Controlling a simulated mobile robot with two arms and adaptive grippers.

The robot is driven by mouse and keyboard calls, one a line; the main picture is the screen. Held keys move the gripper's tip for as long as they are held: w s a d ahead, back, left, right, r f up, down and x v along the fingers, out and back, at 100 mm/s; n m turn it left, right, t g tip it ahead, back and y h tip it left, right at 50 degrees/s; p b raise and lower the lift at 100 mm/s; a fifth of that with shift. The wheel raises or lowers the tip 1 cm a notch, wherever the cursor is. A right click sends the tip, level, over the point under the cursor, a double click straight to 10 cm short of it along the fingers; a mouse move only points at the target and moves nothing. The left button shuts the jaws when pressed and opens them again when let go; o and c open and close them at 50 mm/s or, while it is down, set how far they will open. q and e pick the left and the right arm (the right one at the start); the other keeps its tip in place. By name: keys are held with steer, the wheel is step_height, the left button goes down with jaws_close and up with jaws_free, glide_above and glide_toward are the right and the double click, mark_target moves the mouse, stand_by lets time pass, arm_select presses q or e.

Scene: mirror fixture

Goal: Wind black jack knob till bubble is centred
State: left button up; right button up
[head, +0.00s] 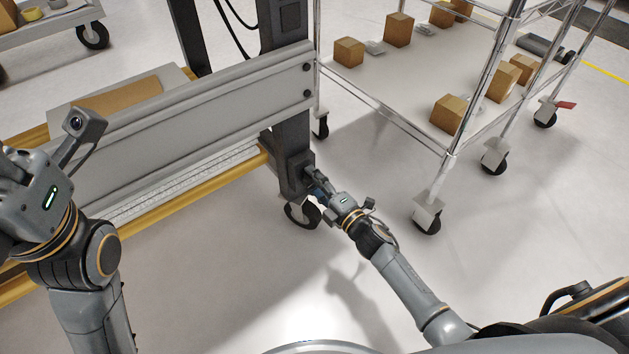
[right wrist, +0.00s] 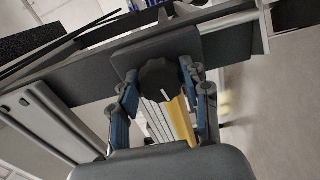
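The black jack knob (right wrist: 160,80) is a dark, lobed knob in the right wrist view, in front of a dark grey plate (right wrist: 188,43). My right gripper (right wrist: 160,76) has one finger on each side of the knob, close to its rim. I cannot tell whether the fingers touch it. In the head view, my right gripper (head: 311,177) is at the foot of the dark upright (head: 292,172), just above a caster, and the knob is hidden there. My left gripper's hand (head: 36,198) is at the left edge, its fingers not clearly seen. I cannot make out a bubble.
A grey beam (head: 215,100) crosses to the upright, with a yellow rail (head: 190,203) below it. A black caster (head: 302,215) stands under the upright. A wire-frame cart (head: 385,112) with several brown boxes is to the right. The floor in front is clear.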

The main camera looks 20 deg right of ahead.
steer(key=o, duration=0.3)
steer(key=shift+s, duration=0.1)
steer(key=v, duration=1.1)
steer(key=shift+s+d, duration=0.15)
steer(key=shift+s, duration=0.25)
